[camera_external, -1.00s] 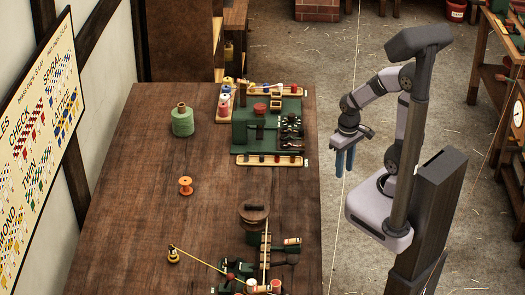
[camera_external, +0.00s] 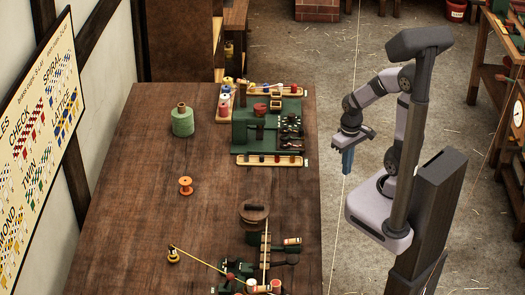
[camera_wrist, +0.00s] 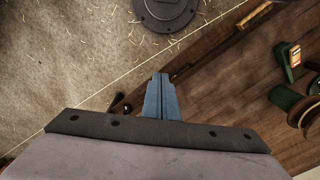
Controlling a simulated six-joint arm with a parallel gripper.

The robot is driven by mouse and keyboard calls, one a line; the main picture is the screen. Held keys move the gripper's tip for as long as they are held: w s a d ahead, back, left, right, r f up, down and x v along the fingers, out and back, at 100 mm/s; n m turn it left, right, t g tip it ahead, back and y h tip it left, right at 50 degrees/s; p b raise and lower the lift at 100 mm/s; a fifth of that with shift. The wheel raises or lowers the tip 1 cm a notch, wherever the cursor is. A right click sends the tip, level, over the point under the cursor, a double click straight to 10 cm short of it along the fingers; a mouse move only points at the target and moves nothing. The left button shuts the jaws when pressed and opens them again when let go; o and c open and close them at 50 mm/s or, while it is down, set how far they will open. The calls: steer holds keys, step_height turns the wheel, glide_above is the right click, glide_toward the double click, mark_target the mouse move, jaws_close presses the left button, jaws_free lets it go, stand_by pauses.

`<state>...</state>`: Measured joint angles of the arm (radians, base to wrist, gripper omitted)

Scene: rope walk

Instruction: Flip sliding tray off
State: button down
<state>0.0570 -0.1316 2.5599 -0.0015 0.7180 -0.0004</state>
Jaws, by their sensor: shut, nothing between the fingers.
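My gripper (camera_external: 347,165) hangs over the floor just right of the table's right edge, clear of everything on the table. Its two blue fingers are together and empty; they also show closed in the wrist view (camera_wrist: 161,98). A green machine (camera_external: 262,130) stands at the far right of the table, with dark levers and small pegs on it. A narrow wooden tray (camera_external: 268,160) with several small pieces runs along its near side, and another wooden strip lies at its far side. I cannot tell which part is the sliding tray or its switch.
Green devices (camera_external: 255,268) with a taut yellow cord stand at the near right of the table. A large green spool (camera_external: 182,122) and an orange spool (camera_external: 185,186) stand at left. The table's middle is mostly bare. A taut vertical line passes beside my gripper.

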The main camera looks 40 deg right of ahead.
steer(key=s+d+f+m+g+b, duration=0.2)
steer(key=s+d+f+m+b, duration=0.15)
steer(key=d+f, duration=0.3)
steer(key=w+d+f+m+t+y+b, duration=0.1)
steer(key=w+d+f+m+y, duration=0.1)
steer(key=w+d+f+m, duration=0.35)
steer(key=w+d+r+t, duration=0.1)
steer(key=w+d+t, duration=0.2)
steer(key=w+d, duration=0.75)
steer(key=w+r+n+t+y, duration=0.2)
steer(key=w+r+n+t, duration=0.2)
steer(key=w+r+n, duration=0.3)
steer(key=shift+w+d+r+b, duration=0.4)
steer(key=shift+w+r, duration=1.6)
steer(key=shift+w, duration=0.95)
steer(key=shift+w+a+f, duration=0.1)
